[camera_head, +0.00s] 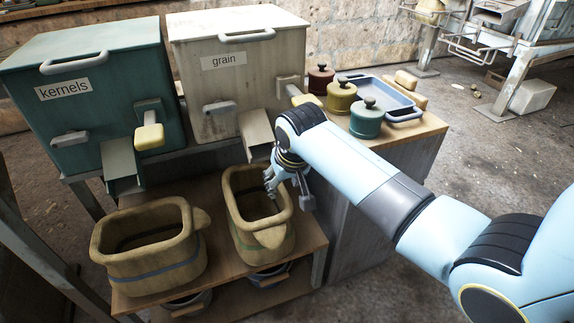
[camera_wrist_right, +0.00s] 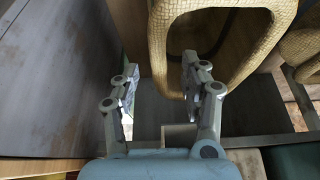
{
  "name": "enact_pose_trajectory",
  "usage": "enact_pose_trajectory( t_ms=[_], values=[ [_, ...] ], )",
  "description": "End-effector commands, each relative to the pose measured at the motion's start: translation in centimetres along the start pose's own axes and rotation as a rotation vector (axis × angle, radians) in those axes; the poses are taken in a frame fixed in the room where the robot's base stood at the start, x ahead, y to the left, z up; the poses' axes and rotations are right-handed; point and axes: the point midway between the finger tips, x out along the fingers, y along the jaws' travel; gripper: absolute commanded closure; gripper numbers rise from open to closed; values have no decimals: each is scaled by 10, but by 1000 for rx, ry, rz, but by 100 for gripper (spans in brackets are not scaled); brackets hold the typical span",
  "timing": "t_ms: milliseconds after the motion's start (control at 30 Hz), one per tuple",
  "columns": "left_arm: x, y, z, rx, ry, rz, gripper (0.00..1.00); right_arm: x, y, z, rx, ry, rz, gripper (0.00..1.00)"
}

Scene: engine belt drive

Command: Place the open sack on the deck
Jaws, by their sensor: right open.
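Two open woven sacks stand on the wooden deck (camera_head: 222,274). The left sack (camera_head: 150,275) has a blue-grey band and stands below the kernels chute. The right sack (camera_head: 262,238) stands upright, mouth up, below the grain chute. My right gripper (camera_head: 288,187) is open at the right sack's right rim, one finger over the mouth and the other outside. In the right wrist view, the rim of a sack (camera_wrist_right: 160,45) lies between the open fingers of the gripper (camera_wrist_right: 158,88). I cannot tell whether they touch it. My left gripper is not in view.
The green kernels bin (camera_head: 95,105) and white grain bin (camera_head: 245,75) stand behind, their chutes overhanging the deck. Lidded jars (camera_head: 366,120) and a blue tray (camera_head: 385,95) occupy the right counter. Buckets (camera_head: 270,276) sit beneath the deck.

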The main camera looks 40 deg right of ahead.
Motion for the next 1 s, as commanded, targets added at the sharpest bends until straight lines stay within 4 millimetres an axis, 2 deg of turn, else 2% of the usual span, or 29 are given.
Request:
enact_pose_trajectory(
  t_ms=[33, 233, 867, 967, 1000],
  values=[
    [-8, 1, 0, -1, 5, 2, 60, -15, 0, -2, 0, 2, -1, 55],
    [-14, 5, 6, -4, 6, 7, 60, -38, 0, 0, 0, 0, 0, 55],
    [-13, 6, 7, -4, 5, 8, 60, -41, 0, 2, -1, -3, 1, 55],
    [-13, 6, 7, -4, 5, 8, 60, -46, 4, 16, -16, -12, 4, 55],
    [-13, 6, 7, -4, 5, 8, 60, -51, 7, 28, -31, -20, 5, 55]
  ],
)
